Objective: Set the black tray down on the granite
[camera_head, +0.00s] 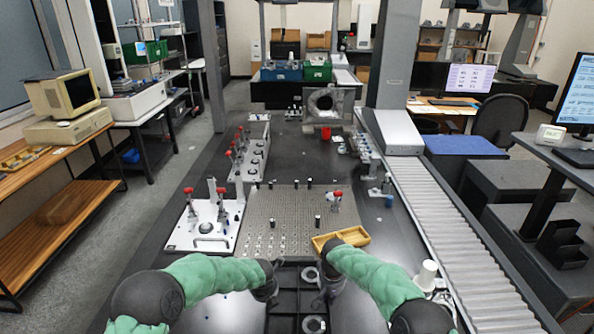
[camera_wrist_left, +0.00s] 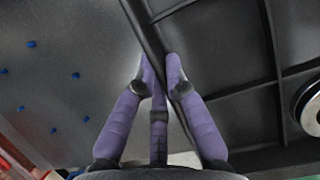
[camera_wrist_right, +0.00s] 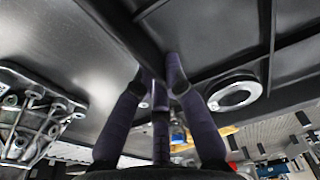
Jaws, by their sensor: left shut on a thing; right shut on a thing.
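The black tray (camera_head: 286,303) is at the bottom middle of the head view, between my two grippers. It has dividers and holds metal rings (camera_head: 310,275). My left gripper (camera_head: 268,287) is shut on its left edge; the left wrist view shows the fingers (camera_wrist_left: 162,75) on the tray wall. My right gripper (camera_head: 326,291) is shut on its right edge, and the right wrist view shows those fingers (camera_wrist_right: 160,75) on the rim. The dark granite (camera_head: 150,262) spreads around. I cannot tell whether the tray touches it. My arms hide part of the tray's sides.
A perforated plate (camera_head: 285,222) lies beyond the tray, with a yellow tray (camera_head: 340,239) at its near right corner. A white fixture plate (camera_head: 205,237) stands to the left. A roller conveyor (camera_head: 450,230) runs along the right. Bare granite shows at the left edge.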

